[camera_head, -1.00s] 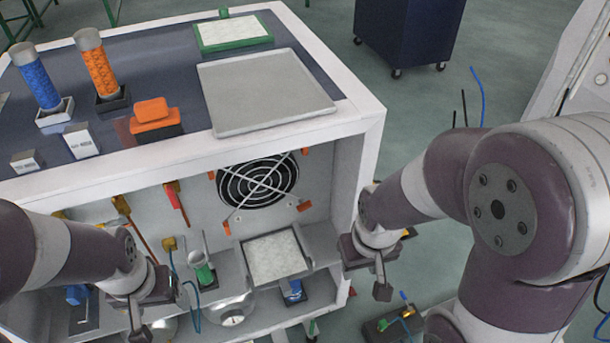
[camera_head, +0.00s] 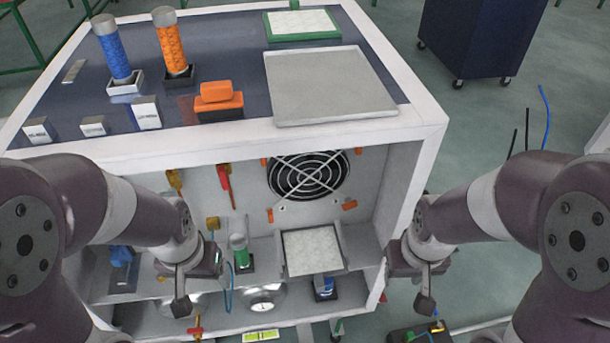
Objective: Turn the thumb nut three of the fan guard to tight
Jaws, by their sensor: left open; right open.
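The fan guard (camera_head: 308,176) is a round grille over a dark fan on the back wall inside the cabinet. Small orange thumb nuts sit near its corners: upper left (camera_head: 264,161), upper right (camera_head: 358,150), lower left (camera_head: 270,214) and lower right (camera_head: 349,205). I cannot tell which is number three, nor how tight each is. My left gripper (camera_head: 198,288) is open and empty, low and left of the fan, in front of the cabinet. My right gripper (camera_head: 406,284) is open and empty, beside the cabinet's right edge. Both are apart from the nuts.
The cabinet top (camera_head: 130,152) overhangs the opening. Red-handled tools (camera_head: 224,178) hang left of the fan. The space directly before the fan is clear.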

